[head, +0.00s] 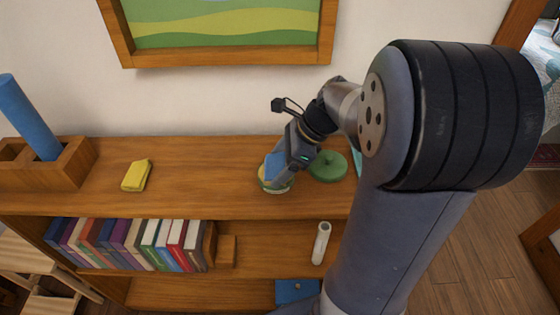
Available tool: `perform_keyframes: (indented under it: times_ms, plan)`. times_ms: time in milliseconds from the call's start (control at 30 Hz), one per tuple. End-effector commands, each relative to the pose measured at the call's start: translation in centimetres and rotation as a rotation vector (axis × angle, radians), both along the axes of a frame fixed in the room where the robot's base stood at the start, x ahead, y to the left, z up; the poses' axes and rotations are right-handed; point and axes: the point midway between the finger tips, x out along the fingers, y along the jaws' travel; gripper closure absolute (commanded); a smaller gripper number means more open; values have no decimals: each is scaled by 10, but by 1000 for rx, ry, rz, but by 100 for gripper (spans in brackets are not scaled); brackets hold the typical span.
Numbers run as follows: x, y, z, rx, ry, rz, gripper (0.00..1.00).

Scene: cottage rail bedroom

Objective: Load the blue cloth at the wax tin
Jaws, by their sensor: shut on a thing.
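My gripper (277,168) points down over the shelf top and is shut on the blue cloth (271,164), of which a small part shows beside the fingers. The wax tin (274,188) is round and low, with a pale side, and stands on the shelf top right under the cloth. The cloth and my gripper hide most of the tin's inside. I cannot tell how firmly the cloth touches the wax. A round green lid with a knob (327,166) lies just right of the tin, partly behind my arm.
A folded yellow cloth (136,175) lies left on the wooden shelf top (205,180). A wooden holder (70,165) with a blue cylinder (28,118) stands far left. Books (130,243) and a white roll (321,243) are on the shelf below. A picture frame (225,60) hangs behind.

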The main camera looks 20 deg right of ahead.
Motion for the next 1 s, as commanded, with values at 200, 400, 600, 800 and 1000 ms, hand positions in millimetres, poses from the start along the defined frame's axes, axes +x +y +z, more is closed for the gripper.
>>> perform_keyframes:
  times_ms: [200, 400, 600, 800, 1000]
  plan:
    - [-1, 0, -2, -1, 5, 0, 41]
    - [-1, 0, 1, 0, 6, 1, 41]
    - [-1, 0, 17, 0, 4, 0, 41]
    - [-1, 0, 33, 0, 3, 1, 41]
    - [-1, 0, 48, 0, 2, 0, 41]
